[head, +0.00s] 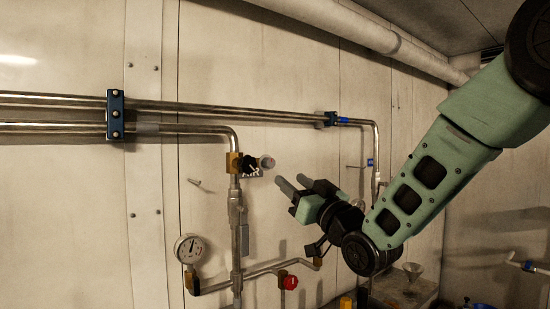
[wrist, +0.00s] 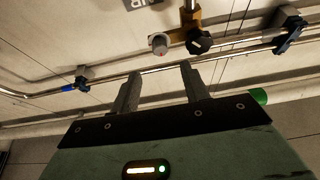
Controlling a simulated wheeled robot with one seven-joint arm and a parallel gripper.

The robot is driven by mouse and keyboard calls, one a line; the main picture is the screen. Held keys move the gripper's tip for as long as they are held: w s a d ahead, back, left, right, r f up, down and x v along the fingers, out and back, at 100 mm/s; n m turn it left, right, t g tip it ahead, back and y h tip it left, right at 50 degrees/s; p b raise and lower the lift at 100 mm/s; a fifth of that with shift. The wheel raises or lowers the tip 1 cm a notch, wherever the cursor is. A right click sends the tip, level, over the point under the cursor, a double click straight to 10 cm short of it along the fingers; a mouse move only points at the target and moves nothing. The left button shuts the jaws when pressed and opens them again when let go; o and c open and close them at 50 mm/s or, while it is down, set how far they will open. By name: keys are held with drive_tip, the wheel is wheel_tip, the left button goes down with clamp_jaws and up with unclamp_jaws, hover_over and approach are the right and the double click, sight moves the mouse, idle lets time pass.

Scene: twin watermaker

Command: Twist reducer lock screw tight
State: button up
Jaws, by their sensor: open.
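A brass reducer body (head: 233,163) sits on the vertical steel pipe, with a black knob (head: 250,167) and a short grey cylindrical knob (head: 267,161) at its right. In the wrist view the brass body (wrist: 188,33) carries the black knob (wrist: 200,42) and the round grey knob with a reddish mark (wrist: 159,44). I cannot tell which knob is the lock screw. My gripper (head: 292,181) is open and empty, its fingers pointing toward the fitting, apart from it and slightly lower right in the head view. In the wrist view my gripper's fingers (wrist: 160,73) show below the grey knob.
Steel pipes (head: 60,100) run along the wall in blue clamps (head: 116,115). A pressure gauge (head: 189,248) and a red knob (head: 289,282) are lower down. A thin wall peg (head: 195,182) sticks out at left. A funnel (head: 412,270) stands at lower right.

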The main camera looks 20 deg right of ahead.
sight(271, 164)
drive_tip(key=p+x, duration=0.2)
drive_tip(key=x, duration=0.6)
drive_tip(key=shift+w+a+p, duration=0.1)
drive_tip(key=shift+w+p, duration=0.05)
drive_tip(key=shift+p, duration=0.25)
drive_tip(key=c, duration=1)
